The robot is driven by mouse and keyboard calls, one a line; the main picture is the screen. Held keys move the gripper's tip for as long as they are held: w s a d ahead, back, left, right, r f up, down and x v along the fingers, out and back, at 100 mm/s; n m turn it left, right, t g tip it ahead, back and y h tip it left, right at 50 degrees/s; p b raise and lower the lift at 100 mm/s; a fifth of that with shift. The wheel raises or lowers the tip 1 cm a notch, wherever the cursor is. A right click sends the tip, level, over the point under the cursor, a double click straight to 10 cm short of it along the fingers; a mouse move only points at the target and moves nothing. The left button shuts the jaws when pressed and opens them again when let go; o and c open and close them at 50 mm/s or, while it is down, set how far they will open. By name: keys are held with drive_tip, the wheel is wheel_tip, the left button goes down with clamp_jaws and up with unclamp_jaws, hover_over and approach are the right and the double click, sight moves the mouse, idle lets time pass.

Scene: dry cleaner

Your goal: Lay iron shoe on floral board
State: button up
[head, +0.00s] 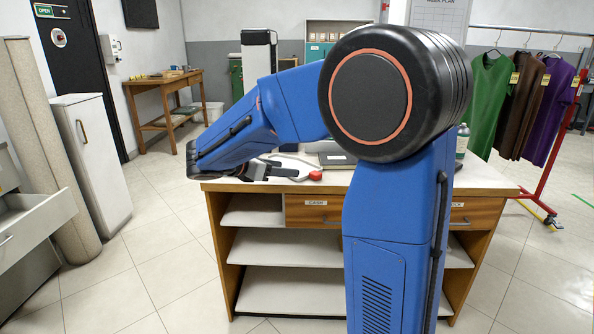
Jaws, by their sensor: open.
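My gripper (276,171) is at the left part of the counter top, low over it or close to it, with its fingers pointing right. It is open, and I see nothing held between its fingers. I cannot make out the iron shoe for certain. A pale, curved-edged item (300,160) lies on the counter just behind the fingers, partly hidden by my arm. I cannot tell whether it is the floral board. A small red item (315,175) is just right of the fingertips.
The wooden counter (490,180) has open shelves and drawers. A dark flat item (338,160) lies on its top, and a bottle (462,140) stands at the right. A garment rail (566,150) stands right; a white cabinet (92,160) stands left. My arm hides much of the counter.

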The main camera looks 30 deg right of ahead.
approach(314, 173)
drive_tip(key=x, duration=0.3)
drive_tip(key=shift+w+d+r, duration=0.1)
drive_tip(key=shift+w+d, duration=0.1)
drive_tip(key=shift+w, duration=0.05)
drive_tip(key=shift+s+f+x, duration=0.1)
drive_tip(key=shift+x, duration=1.25)
drive_tip(key=shift+s+f+x, duration=0.1)
drive_tip(key=shift+x, duration=1.2)
drive_tip(key=shift+c, duration=0.6)
drive_tip(key=c, duration=1.1)
drive_tip(key=shift+c, duration=0.2)
